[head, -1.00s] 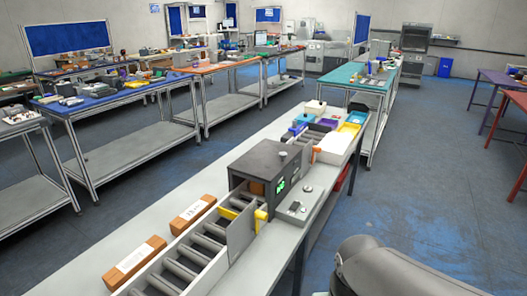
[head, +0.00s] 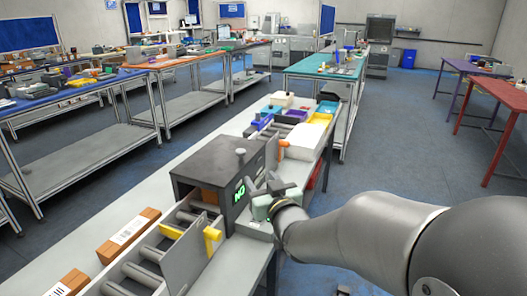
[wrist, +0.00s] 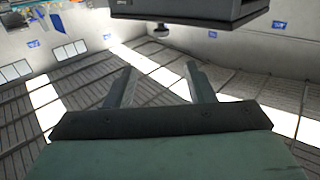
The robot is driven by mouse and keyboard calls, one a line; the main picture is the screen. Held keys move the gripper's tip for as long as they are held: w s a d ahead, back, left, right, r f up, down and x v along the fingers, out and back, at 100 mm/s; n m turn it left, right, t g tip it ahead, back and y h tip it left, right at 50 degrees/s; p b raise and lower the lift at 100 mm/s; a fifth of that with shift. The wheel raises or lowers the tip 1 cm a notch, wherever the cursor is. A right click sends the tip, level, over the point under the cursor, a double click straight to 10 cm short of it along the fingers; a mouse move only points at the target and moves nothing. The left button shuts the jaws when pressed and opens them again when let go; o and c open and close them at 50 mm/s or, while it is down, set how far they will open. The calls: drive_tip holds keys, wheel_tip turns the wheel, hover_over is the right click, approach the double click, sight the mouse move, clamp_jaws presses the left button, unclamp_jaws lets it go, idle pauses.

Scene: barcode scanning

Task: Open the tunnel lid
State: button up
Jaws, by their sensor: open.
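The tunnel (head: 203,186) is a dark grey box over the conveyor on the near bench, with a green lit display on its right side. Its lid (head: 222,156) lies flat and closed on top, with a small round knob (head: 240,152). My gripper (head: 262,184) is open and empty, beside the tunnel's right side and lower than the knob in the head view. In the wrist view, which looks upside down, my two fingers (wrist: 157,85) are spread with nothing between them. The knob (wrist: 162,30) shows beyond the fingertips, with the tunnel's dark body (wrist: 185,8) at the top edge.
Brown boxes (head: 128,236) lie on the bench to the left. Coloured bins (head: 308,134) stand behind the tunnel. A grey device (head: 253,222) sits below my gripper.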

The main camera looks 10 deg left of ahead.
sight(242, 153)
drive_tip(key=p+x, duration=0.3)
drive_tip(key=x, duration=1.4)
drive_tip(key=shift+s+a, duration=0.1)
drive_tip(key=shift+a, duration=0.05)
clamp_jaws()
